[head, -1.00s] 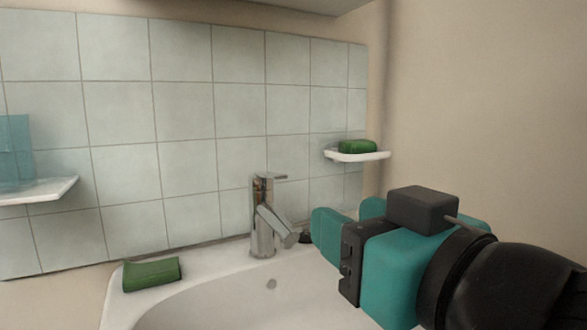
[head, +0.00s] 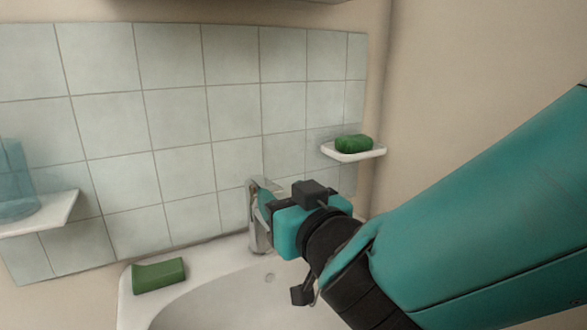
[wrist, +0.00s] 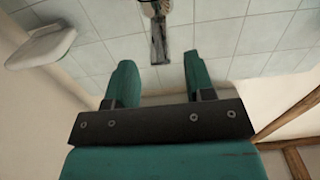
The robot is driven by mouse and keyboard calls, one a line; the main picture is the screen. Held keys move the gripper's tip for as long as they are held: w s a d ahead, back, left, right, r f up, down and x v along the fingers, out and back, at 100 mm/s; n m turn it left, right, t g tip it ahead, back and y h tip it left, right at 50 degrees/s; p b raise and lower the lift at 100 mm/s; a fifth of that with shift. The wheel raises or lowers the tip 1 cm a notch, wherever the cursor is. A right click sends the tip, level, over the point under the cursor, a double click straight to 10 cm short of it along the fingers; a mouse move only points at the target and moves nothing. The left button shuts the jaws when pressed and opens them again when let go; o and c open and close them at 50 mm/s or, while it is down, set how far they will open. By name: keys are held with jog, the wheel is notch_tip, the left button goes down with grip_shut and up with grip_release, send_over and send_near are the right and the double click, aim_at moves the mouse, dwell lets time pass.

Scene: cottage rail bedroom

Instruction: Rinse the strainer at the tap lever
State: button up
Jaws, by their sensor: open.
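The chrome tap (head: 256,222) stands at the back of the white basin, partly hidden by my gripper in the head view. Its lever (wrist: 158,45) shows as a narrow upright strip in the wrist view, ahead of the gap between the fingers. My gripper (head: 264,207) is beside the tap; in the wrist view its two teal fingers (wrist: 158,82) are apart with nothing between them. I cannot tell from these views whether it touches the tap. I cannot make out a strainer; a small dark piece (head: 302,292) hangs below my wrist, and I cannot tell what it is.
The white basin (head: 140,305) has a green soap block (head: 158,275) on its left rim. A small white shelf (head: 352,154) at right holds another green block (head: 354,143). A left shelf (head: 50,215) holds a blue glass (head: 15,180). Tiled wall (head: 175,120) stands close behind.

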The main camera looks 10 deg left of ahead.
aim_at(272, 187)
jog(key=shift+p+x, duration=0.55)
jog(key=shift+x, duration=1.5)
grip_shut()
